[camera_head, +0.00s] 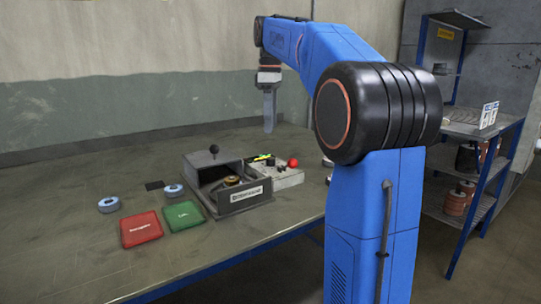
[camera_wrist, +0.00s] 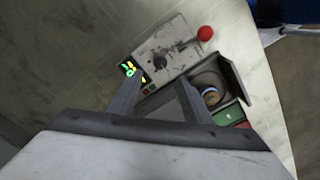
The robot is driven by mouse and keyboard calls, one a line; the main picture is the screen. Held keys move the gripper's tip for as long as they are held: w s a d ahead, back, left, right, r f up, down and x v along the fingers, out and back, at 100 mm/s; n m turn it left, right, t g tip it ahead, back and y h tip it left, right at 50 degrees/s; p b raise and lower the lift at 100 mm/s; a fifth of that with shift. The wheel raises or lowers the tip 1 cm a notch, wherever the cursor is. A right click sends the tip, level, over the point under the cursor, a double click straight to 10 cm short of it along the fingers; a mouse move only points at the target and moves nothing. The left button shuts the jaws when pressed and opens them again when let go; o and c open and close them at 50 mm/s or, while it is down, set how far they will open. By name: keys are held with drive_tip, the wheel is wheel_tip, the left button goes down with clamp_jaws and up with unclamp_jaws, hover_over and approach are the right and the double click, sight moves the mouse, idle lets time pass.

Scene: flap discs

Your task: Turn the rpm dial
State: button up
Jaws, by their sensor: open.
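The light grey control panel (camera_wrist: 180,42) has a black round dial (camera_wrist: 161,61) on its face, likely the rpm dial. A small display with green and yellow digits (camera_wrist: 131,70) sits at one edge of the panel, and a red ball (camera_wrist: 205,33) at another. In the head view the panel (camera_head: 288,180) stands beside the grey machine. My gripper (camera_wrist: 158,84) is open and empty, with the dial beyond its fingertips in the wrist view. In the head view my gripper (camera_head: 269,130) points down above the table, apart from the panel.
The grey machine (camera_head: 240,197) with a black-knobbed cover stands left of the panel. Blue-grey discs (camera_head: 108,204) (camera_head: 173,189), a red pad (camera_head: 141,229) and a green pad (camera_head: 183,216) lie on the table (camera_head: 60,240). A shelf rack (camera_head: 480,122) stands at right.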

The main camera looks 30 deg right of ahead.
sight(271, 158)
wheel_tip(271, 158, down, 11)
drive_tip(key=shift+f, duration=0.1)
idle(0.3)
drive_tip(key=c, duration=1.1)
